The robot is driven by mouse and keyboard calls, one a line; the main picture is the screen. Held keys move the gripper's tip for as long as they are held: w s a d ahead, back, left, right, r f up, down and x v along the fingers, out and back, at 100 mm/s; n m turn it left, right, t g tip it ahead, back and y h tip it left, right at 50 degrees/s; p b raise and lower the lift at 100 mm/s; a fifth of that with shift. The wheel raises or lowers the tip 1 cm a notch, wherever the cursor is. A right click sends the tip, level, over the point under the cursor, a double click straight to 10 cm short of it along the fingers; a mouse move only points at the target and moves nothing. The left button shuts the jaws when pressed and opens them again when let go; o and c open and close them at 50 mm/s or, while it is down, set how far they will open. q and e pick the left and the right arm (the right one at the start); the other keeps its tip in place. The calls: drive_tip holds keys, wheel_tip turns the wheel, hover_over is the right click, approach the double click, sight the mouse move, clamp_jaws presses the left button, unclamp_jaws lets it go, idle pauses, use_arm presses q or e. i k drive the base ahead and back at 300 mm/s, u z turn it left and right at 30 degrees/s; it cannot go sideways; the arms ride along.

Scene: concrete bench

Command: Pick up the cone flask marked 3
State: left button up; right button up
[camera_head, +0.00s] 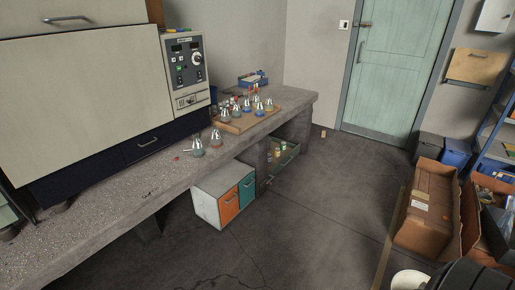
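Several small cone flasks with coloured contents stand on the concrete bench (95,190). Two stand apart on the bare bench: a bluish flask (197,149) and a reddish flask (216,138) just behind and right of it. The others, among them a front flask (225,116) and a bluish flask (259,110), stand in or on a low wooden tray (236,129). Any number marks are too small to read, so I cannot tell which flask is marked 3. Neither of my grippers is in view.
A large cabinet with a control panel (187,70) stands on the bench behind the flasks. A blue box (252,81) is at the bench's far end. A white box with orange and teal doors (211,203) is beneath. Floor (310,215) is clear; cartons (430,210) stand right.

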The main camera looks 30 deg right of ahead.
sight(217, 142)
drive_tip(key=z, duration=0.25)
drive_tip(key=k, duration=0.65)
drive_tip(key=z, duration=0.8)
drive_tip(key=i, duration=1.8)
drive_tip(key=u, duration=0.8)
